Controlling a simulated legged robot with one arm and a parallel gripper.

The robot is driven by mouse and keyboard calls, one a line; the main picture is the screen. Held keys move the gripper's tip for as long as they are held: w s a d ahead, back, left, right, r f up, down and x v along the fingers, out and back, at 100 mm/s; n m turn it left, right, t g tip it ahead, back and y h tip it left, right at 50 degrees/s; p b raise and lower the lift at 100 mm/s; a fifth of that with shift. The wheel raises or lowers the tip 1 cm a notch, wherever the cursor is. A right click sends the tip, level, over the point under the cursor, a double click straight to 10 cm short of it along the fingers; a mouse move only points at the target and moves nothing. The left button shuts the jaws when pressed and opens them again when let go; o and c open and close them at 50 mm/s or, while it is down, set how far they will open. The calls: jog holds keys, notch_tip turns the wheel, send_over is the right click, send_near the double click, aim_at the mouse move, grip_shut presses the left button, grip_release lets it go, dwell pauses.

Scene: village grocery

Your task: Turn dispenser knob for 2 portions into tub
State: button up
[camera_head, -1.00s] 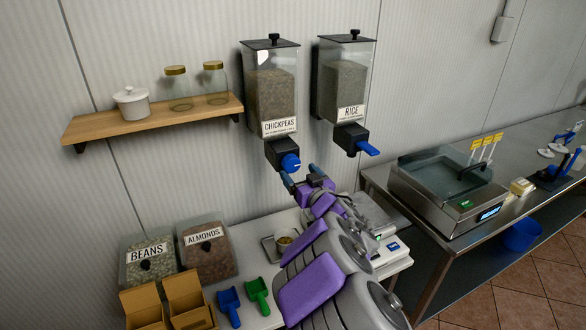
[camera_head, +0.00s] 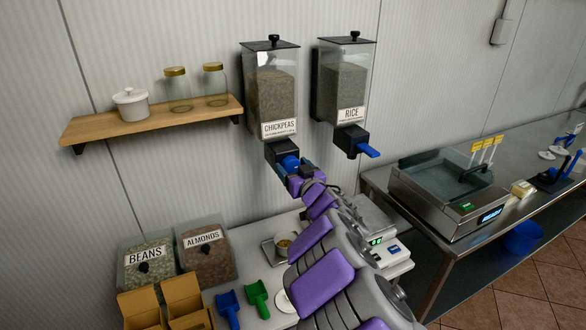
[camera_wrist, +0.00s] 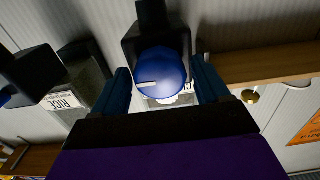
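The chickpeas dispenser (camera_head: 270,95) hangs on the wall, with a black outlet at its base. Its round blue knob (camera_head: 290,163) is partly hidden by my gripper in the head view. In the wrist view the knob (camera_wrist: 160,75) faces me, with a white mark pointing left. My gripper (camera_wrist: 163,92) is open, with one blue finger on each side of the knob and small gaps visible. A small tub (camera_head: 283,246) with some contents stands on a metal tray (camera_head: 268,251) below the outlet.
A scale (camera_head: 376,235) stands on the counter behind my arm. Bins of beans (camera_head: 148,268) and almonds (camera_head: 207,255), plus blue and green scoops (camera_head: 257,298), are at left.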

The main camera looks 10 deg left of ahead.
jog(key=c, duration=0.9)
jog(key=shift+r+m+p, duration=0.1)
jog(key=shift+m+p, duration=0.2)
jog(key=shift+p, duration=0.5)
jog(key=shift+a+r+m+p, duration=0.15)
jog(key=shift+m+p, duration=0.35)
jog(key=shift+p, duration=0.75)
jog(key=m+p, duration=0.3)
jog(key=p, duration=0.3)
jog(key=m+p, duration=0.3)
jog(key=p, duration=0.2)
jog(key=shift+m+p, duration=0.4)
jog(key=m+p, duration=0.4)
jog(key=shift+d+f, duration=0.2)
jog(key=m+p, duration=0.1)
jog(key=m, duration=0.4)
jog(key=shift+d+f, duration=0.1)
jog(key=shift+f, duration=0.05)
jog(key=shift+f+m, duration=0.1)
jog(key=shift+m, duration=0.2)
